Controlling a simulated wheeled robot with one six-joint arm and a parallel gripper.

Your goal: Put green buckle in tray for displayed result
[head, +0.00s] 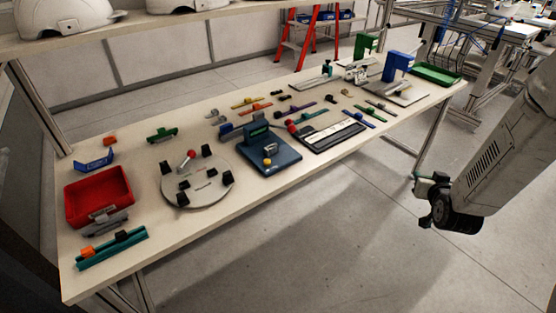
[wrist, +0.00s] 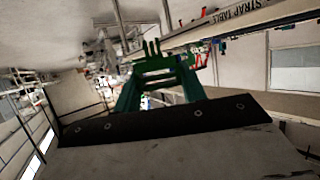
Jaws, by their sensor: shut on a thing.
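My gripper (head: 430,187) hangs over the floor to the right of the table, apart from it. In the wrist view, its fingers are closed on the green buckle (wrist: 157,65), whose prongs point away from the gripper. A red tray (head: 72,213) stands at the table's left end. A green tray (head: 436,75) lies at the far right end. A blue device (head: 270,150) near the table's middle has a small upright panel with a green patch; any reading is too small to make out.
The long table (head: 240,200) carries a round grey plate (head: 197,180) with black blocks, several coloured strips, and a blue upright fixture (head: 398,66). White helmet shells (head: 65,15) sit on a shelf behind. A red ladder (head: 308,40) stands behind. Floor in front is clear.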

